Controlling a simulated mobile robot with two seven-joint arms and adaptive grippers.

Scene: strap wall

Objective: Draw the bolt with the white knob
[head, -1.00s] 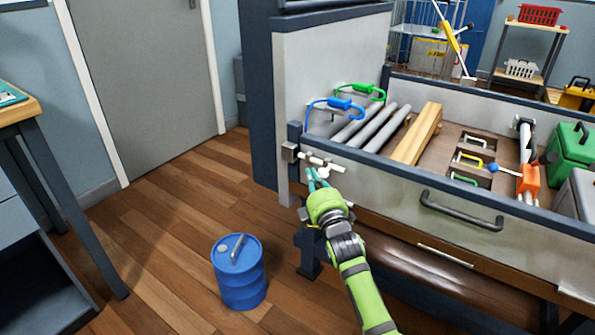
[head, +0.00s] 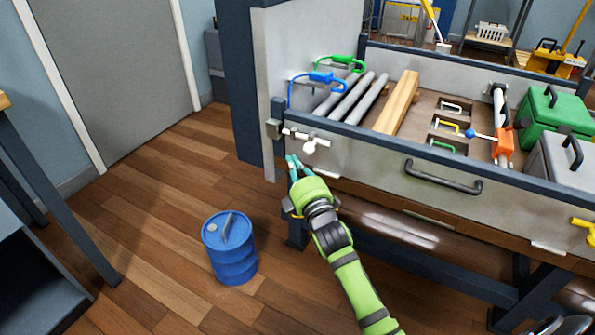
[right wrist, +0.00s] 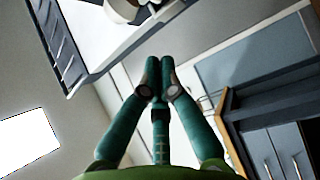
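The bolt (head: 322,141) is a light rod on the front of the grey drawer-like bin, at its left end. Its white knob (head: 310,147) hangs just below the rod. A metal bracket (head: 273,129) sits at the corner post left of it. My right gripper (head: 294,160) has teal fingers and is below and left of the knob, apart from it in the head view. In the right wrist view its fingertips (right wrist: 160,66) meet with nothing seen between them. A white rounded part (right wrist: 121,9), perhaps the knob, shows at that view's top edge. My left gripper is out of view.
The bin holds grey pipes (head: 352,98), a wooden beam (head: 398,102) and clamps. A dark handle (head: 442,178) sticks out of its front. A blue drum (head: 231,250) stands on the floor left of my right arm. The wooden floor between drum and door is clear.

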